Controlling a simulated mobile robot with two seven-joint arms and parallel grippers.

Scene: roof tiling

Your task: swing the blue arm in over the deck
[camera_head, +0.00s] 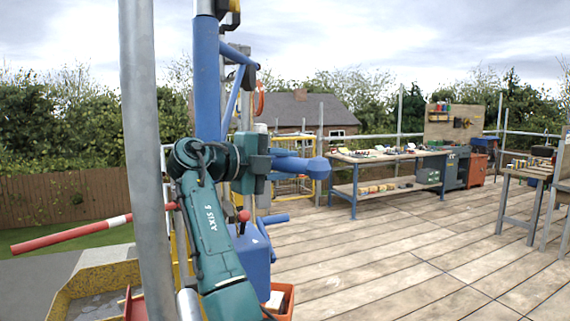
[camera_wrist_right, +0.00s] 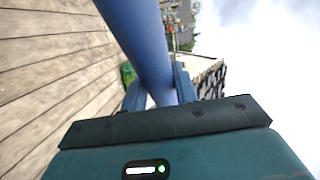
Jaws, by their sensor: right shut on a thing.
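The blue arm (camera_head: 240,54) runs out from the upper part of a thick blue post (camera_head: 207,85), with a thin slanting brace below it. Its far end is not clear in the head view. My right gripper (camera_head: 286,158) is shut on a blue bar (camera_head: 316,168) with a rounded end, to the right of the post. The right wrist view shows the blue bar (camera_wrist_right: 140,42) between the fingers of the right gripper (camera_wrist_right: 160,95). How the bar joins the post is hidden behind my teal right arm. My left gripper is not in view.
A grey scaffold pole (camera_head: 145,150) stands close on the left. A blue box (camera_head: 250,255) with a red-knobbed lever and an orange crate (camera_head: 286,296) are below the gripper. A red-and-white bar (camera_head: 75,234) crosses at left. The plank deck (camera_head: 370,255) is clear up to the workbench (camera_head: 355,190).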

